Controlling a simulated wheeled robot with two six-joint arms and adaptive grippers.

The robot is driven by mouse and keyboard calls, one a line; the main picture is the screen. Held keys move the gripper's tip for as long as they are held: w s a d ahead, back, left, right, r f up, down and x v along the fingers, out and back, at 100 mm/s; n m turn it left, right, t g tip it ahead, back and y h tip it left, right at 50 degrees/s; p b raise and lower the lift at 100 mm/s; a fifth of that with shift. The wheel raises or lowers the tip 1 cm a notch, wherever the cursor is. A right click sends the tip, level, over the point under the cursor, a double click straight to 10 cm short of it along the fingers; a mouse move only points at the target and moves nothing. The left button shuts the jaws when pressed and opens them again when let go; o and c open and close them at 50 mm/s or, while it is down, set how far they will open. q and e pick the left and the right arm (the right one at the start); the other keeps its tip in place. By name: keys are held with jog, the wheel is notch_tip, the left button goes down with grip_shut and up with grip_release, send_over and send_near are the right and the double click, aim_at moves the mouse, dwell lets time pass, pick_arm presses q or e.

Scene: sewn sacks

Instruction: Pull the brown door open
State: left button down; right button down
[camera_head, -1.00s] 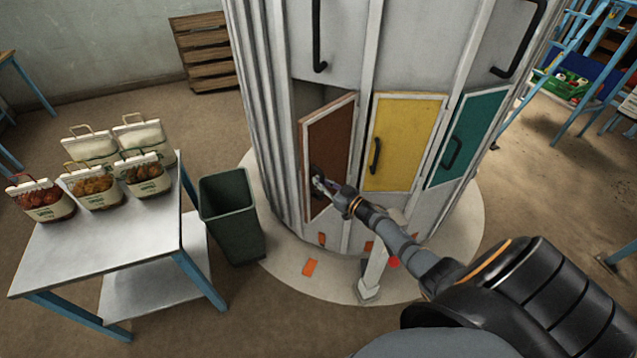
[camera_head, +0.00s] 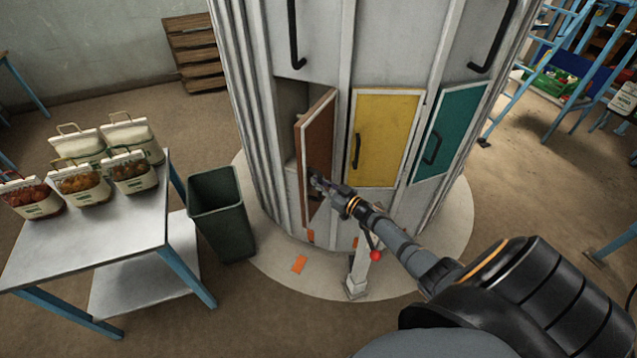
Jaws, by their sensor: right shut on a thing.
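The brown door (camera_head: 320,138) is a small panel with a pale frame, low on a round grey cabinet (camera_head: 313,50). It stands partly open, swung outward, with its hinge on the right side and a dark gap at its left. My right gripper (camera_head: 316,182) is shut on the door's dark handle, which the fingers mostly hide. My left gripper is not in view.
A yellow door (camera_head: 384,138) and a teal door (camera_head: 447,132) beside it are closed. A dark green bin (camera_head: 221,212) stands left of the cabinet. A metal table (camera_head: 88,232) with several sacks is further left. A post with a red knob (camera_head: 375,255) stands near my right arm.

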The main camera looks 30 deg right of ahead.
jog(key=shift+s+a+f, duration=0.15)
jog(key=shift+f, duration=0.1)
jog(key=c, duration=1.7)
grip_release()
jog(key=shift+o, duration=0.3)
jog(key=shift+a+r, duration=0.1)
jog(key=shift+r, duration=0.15)
jog(key=v, duration=1.2)
